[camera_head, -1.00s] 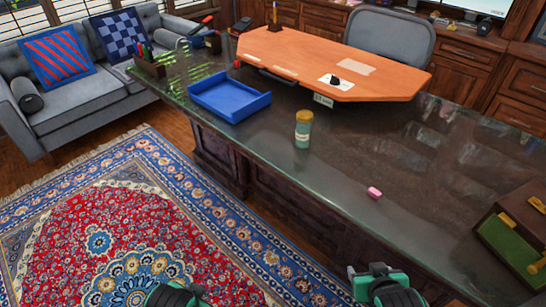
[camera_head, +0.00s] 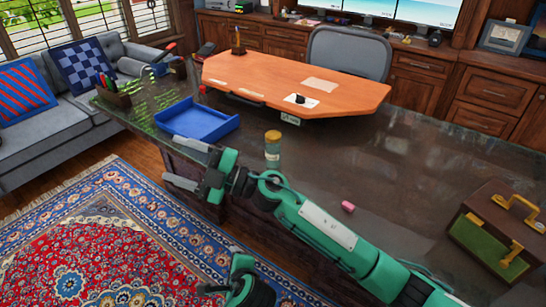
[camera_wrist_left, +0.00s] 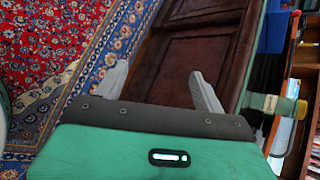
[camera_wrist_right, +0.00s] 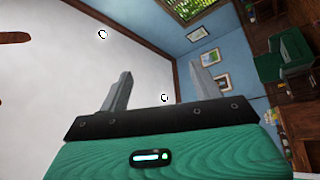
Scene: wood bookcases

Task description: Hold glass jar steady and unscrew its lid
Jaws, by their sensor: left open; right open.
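The glass jar (camera_head: 272,155) stands upright on the desk (camera_head: 330,170), with its yellow lid (camera_head: 272,135) on. It also shows sideways at the right of the left wrist view (camera_wrist_left: 268,104). My right gripper (camera_head: 169,162) is open and empty, left of the jar near the desk's front edge, pointing left. My right arm crosses the head view just below the jar. My left gripper (camera_head: 221,270) is low in the head view, in front of the desk and apart from the jar. In the left wrist view its fingers are spread, with nothing between them.
A blue tray (camera_head: 197,121) lies left of the jar. An orange board (camera_head: 290,82) is behind it. A pink block (camera_head: 348,207) lies to the right. A wooden box (camera_head: 488,235) with brass handles stands at the desk's right end. The desk around the jar is clear.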

